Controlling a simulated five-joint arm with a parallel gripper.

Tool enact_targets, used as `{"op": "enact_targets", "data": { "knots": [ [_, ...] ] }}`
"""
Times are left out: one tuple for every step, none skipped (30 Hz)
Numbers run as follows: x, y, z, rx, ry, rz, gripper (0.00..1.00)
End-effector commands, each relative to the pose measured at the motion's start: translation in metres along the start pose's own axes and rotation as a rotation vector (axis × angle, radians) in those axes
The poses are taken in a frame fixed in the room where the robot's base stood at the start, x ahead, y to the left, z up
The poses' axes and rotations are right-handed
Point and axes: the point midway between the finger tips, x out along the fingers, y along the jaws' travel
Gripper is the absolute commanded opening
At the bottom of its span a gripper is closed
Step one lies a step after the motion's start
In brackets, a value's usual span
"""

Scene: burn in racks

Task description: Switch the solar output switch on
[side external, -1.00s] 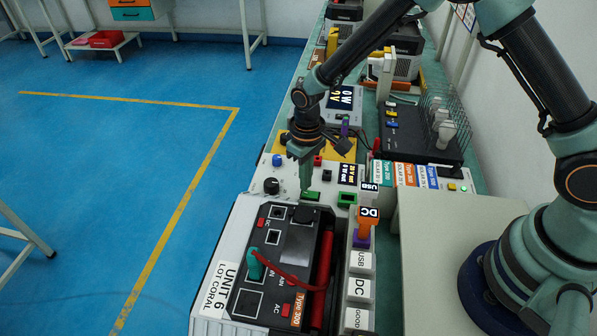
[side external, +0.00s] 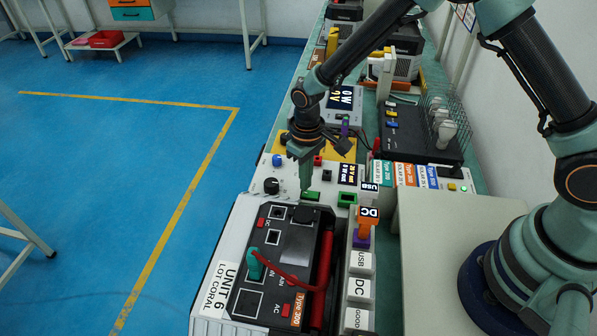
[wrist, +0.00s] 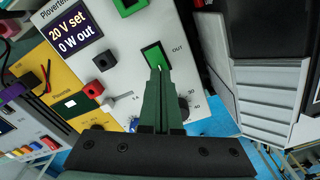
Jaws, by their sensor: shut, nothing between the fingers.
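The solar output switch appears to be the green rocker marked OUT (wrist: 152,53) on a pale instrument panel with a "20 V set, 0 W out" display (wrist: 72,38). In the side external view the green rocker (side external: 312,196) sits behind the Unit 6 power station. My gripper (wrist: 160,70) is shut and empty, pointing down, with its tips at the rocker. The tips cover part of it, and I cannot tell whether they touch. My gripper also shows in the side external view (side external: 304,188).
The black-topped Unit 6 power station (side external: 225,290) with a red cable stands just in front. Black and red sockets (wrist: 93,89) and a dark knob (side external: 271,186) are near the rocker. A green-framed socket (side external: 346,199) is to its right. Labelled blocks (side external: 360,262) line the right.

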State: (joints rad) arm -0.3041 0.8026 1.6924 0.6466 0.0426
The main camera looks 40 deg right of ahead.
Motion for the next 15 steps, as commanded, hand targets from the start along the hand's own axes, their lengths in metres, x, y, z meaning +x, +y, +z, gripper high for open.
{"op": "enact_targets", "data": {
  "knots": [
    [0.0002,0.0000,0.0000,0.000,0.000,0.000,0.00],
    [0.0005,0.0000,0.0000,0.000,0.000,0.000,0.00],
    [0.0009,0.0000,0.0001,0.000,0.000,0.000,0.00],
    [0.0013,0.0000,0.0001,0.000,0.000,0.000,0.00],
    [0.0017,0.0000,0.0001,0.000,-0.001,0.000,0.00],
    [0.0023,0.0000,0.0001,0.000,-0.001,0.000,0.00],
    [0.0028,0.0000,0.0002,0.000,-0.001,0.000,0.00],
    [0.0032,0.0000,0.0002,0.000,-0.001,0.000,0.00],
    [0.0038,0.0000,0.0002,0.000,-0.001,0.000,0.00],
    [0.0042,0.0000,0.0002,0.000,-0.001,0.000,0.00],
    [0.0046,0.0000,0.0001,0.000,-0.001,0.000,0.00],
    [0.0051,0.0000,0.0001,0.000,-0.001,0.000,0.00],
    [0.0055,0.0000,0.0001,0.000,-0.001,0.000,0.00],
    [0.0059,0.0000,0.0000,0.000,-0.001,0.000,0.00],
    [0.0064,0.0000,0.0000,0.000,-0.001,0.000,0.00]
  ]
}}
